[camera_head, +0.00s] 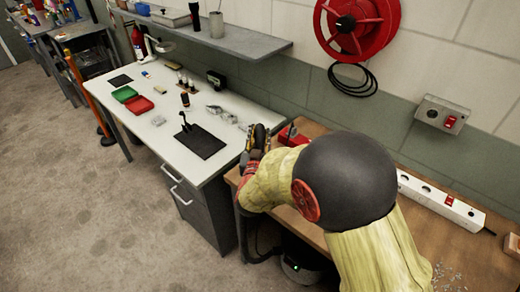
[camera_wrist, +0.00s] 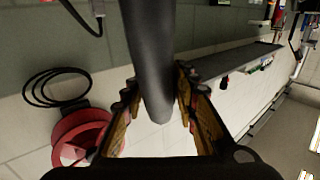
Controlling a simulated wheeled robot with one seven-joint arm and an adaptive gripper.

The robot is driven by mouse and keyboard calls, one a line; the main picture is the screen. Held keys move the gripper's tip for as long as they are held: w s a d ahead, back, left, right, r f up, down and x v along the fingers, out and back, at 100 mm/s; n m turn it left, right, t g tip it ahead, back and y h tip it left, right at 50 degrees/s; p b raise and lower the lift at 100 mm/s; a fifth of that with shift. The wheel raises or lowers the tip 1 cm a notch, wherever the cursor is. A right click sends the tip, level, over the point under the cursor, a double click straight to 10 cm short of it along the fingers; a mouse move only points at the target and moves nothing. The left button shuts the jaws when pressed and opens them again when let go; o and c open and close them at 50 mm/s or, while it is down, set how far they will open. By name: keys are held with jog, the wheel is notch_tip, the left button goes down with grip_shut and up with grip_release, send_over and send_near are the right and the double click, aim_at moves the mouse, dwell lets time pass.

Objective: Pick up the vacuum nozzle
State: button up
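In the wrist view, a dark grey tapered tube (camera_wrist: 152,55), which looks like the vacuum nozzle, comes in from the top edge. Its rounded narrow end lies between the two fingers of my gripper (camera_wrist: 158,88). The fingers stand close on either side of the tube, and their worn yellow inner faces show. I cannot tell whether both press on it. In the head view, my gripper (camera_head: 256,141) is at the left end of the brown bench, with a dark shape at its fingers. My forearm hides much of that area.
The white table (camera_head: 150,134) at left holds a black mat (camera_head: 201,141), a green tray (camera_head: 124,94), a red tray (camera_head: 140,105) and small parts. A power strip (camera_head: 440,200) lies on the brown bench (camera_head: 462,250). A red hose reel (camera_head: 357,22) hangs on the wall.

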jog(key=c, duration=0.6)
grip_shut()
